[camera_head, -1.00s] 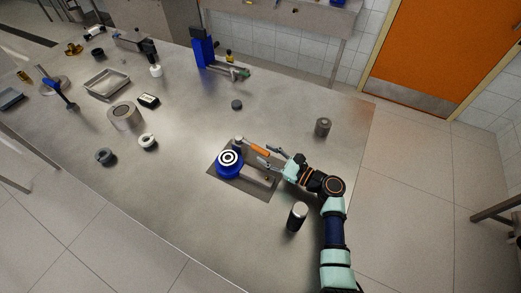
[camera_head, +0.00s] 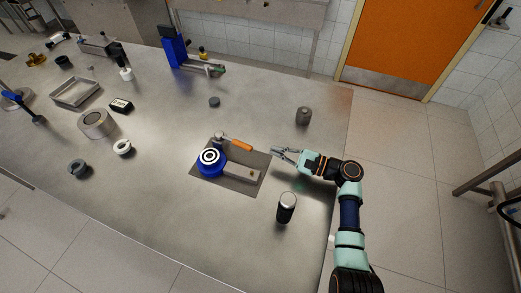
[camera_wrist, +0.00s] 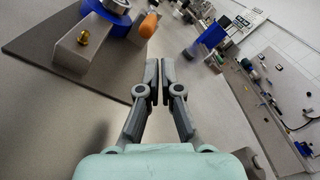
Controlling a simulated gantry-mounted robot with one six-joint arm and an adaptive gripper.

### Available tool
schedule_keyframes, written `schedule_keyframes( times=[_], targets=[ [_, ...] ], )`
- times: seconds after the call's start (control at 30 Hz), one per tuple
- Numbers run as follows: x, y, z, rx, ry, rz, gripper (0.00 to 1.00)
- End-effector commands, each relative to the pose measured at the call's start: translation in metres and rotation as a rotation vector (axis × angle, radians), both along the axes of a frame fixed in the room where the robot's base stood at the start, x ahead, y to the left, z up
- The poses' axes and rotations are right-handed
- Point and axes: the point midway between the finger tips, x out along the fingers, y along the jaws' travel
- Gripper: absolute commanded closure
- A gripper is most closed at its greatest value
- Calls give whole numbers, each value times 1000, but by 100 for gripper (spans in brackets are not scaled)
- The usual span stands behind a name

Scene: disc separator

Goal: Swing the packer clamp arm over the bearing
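The packer stands on a dark square plate (camera_head: 246,187). It has a blue round body (camera_head: 206,170) with a black-and-white ringed disc (camera_head: 211,156) on top, which may be the bearing. The clamp arm's orange handle (camera_head: 238,143) points right, beside the disc rather than over it. In the wrist view the orange handle (camera_wrist: 149,25) and blue body (camera_wrist: 120,24) show at the top. My gripper (camera_head: 276,152) is right of the handle and apart from it. Its fingers (camera_wrist: 160,70) are close together, with only a thin gap and nothing between them.
A black cylinder with a light top (camera_head: 286,208) stands below my gripper. A grey cylinder (camera_head: 303,116) stands above it, and a small dark disc (camera_head: 214,102) lies behind the packer. Rings, a tray (camera_head: 76,105) and tools fill the left. The table's right edge is near my arm.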

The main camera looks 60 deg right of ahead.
Motion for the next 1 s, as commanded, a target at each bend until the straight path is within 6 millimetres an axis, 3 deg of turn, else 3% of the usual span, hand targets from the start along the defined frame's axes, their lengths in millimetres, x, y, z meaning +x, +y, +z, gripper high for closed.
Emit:
schedule_keyframes(
  times=[0.03,0.2,0.33,0.67,1.0],
  targets=[
    [2,-15,-7,-169,-26,27,100],
    [3,-46,6,-717,-139,128,100],
    [2,-56,16,-960,-207,170,100],
    [10,-55,20,-1040,-232,184,100],
    [75,-32,15,-1037,-231,186,100]
  ],
)
